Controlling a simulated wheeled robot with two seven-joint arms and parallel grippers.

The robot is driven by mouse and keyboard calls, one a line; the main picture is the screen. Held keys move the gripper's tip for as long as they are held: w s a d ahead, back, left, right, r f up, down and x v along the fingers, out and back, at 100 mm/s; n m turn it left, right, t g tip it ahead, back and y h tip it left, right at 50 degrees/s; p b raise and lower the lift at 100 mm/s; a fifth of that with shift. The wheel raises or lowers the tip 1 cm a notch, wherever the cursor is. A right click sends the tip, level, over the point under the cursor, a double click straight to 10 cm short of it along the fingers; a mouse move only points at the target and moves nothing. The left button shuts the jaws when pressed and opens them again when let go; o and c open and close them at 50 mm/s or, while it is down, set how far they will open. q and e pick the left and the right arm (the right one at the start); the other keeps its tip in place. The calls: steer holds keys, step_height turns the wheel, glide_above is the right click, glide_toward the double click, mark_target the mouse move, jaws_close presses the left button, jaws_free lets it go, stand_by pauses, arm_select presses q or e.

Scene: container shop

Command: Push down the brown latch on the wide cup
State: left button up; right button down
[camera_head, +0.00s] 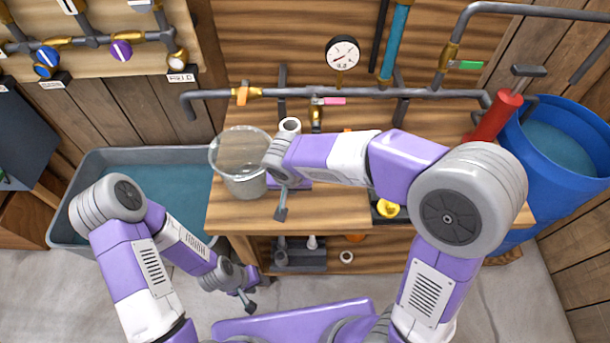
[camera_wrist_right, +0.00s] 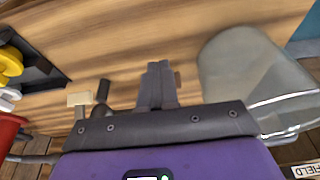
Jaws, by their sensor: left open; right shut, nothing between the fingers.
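The wide cup (camera_head: 240,160) is a clear glass vessel on the wooden bench, left of my right wrist. It also shows at the right of the right wrist view (camera_wrist_right: 255,75). My right gripper (camera_wrist_right: 157,75) is shut and empty, its fingers beside the cup and apart from it. In the head view its fingers are hidden by my wrist. A small brown piece (camera_wrist_right: 178,78) shows next to the fingertips; I cannot tell whether it is the latch or whether it is touched. My left gripper (camera_head: 262,281) is open, low in front of the bench, away from the cup.
A grey tub (camera_head: 95,160) of water stands left, a blue barrel (camera_head: 565,190) right. Pipes (camera_head: 330,93) with a gauge (camera_head: 342,53) run behind the bench. A yellow part (camera_head: 388,208) sits right of my right wrist. Bare bench (camera_head: 335,212) shows in front.

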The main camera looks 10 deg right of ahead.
arm_select(q)
steer(key=shift+f, duration=0.1)
steer(key=shift+p, duration=0.3)
steer(key=shift+r+p, duration=0.35)
steer(key=shift+r, duration=0.1)
